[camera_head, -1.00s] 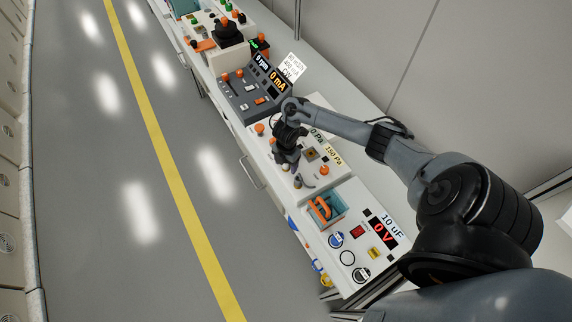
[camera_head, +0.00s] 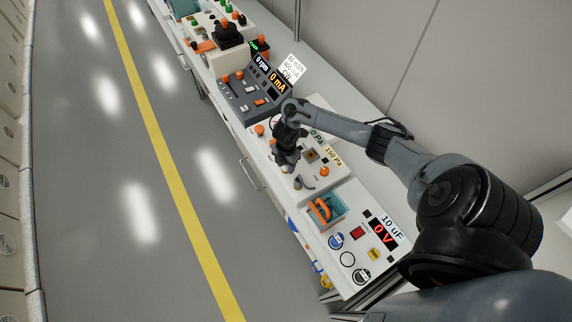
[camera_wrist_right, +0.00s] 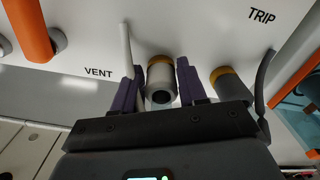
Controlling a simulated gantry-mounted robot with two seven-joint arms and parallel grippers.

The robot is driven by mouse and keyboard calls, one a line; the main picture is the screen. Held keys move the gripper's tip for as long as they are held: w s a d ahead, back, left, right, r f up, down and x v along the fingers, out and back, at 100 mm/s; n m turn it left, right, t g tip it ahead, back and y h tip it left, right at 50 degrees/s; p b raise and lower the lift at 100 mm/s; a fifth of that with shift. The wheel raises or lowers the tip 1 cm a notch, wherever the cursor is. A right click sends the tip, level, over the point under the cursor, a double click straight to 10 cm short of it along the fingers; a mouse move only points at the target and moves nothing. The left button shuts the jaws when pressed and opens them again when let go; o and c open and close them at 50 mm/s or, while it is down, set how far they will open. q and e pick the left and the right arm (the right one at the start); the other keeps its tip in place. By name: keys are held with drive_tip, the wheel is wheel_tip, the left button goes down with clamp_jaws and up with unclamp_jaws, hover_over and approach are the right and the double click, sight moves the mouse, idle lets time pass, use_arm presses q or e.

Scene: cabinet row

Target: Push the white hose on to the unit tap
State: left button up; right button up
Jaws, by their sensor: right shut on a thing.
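My right gripper (camera_head: 290,165) points down at the white panel of the cabinet unit with the Pa readouts. In the right wrist view its two purple fingers (camera_wrist_right: 157,88) are shut on the pale, open-ended sleeve (camera_wrist_right: 160,80), which appears to be the white hose's end. An orange-gold collar (camera_wrist_right: 160,60) sits at the sleeve's panel end; whether this is the tap, and how far the sleeve covers it, I cannot tell. A thin white length (camera_wrist_right: 126,45) runs beside the left finger. My left gripper is not in view.
A second grey fitting (camera_wrist_right: 230,86) with a gold collar and a dark curved hose (camera_wrist_right: 264,80) stands close right of the fingers. An orange handle (camera_wrist_right: 30,28) is at upper left. The aisle floor is clear.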

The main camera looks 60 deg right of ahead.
drive_tip(key=shift+w+r, duration=0.1)
drive_tip(key=shift+r, duration=0.5)
wheel_tip(320, 180, up, 3)
drive_tip(key=shift+f+p, duration=0.15)
drive_tip(key=shift+p, duration=0.3)
drive_tip(key=s+d+r, duration=0.7)
drive_tip(key=d, duration=0.1)
drive_tip(key=shift+s+d, duration=0.35)
drive_tip(key=shift+s, duration=0.05)
drive_tip(key=shift+a, duration=0.1)
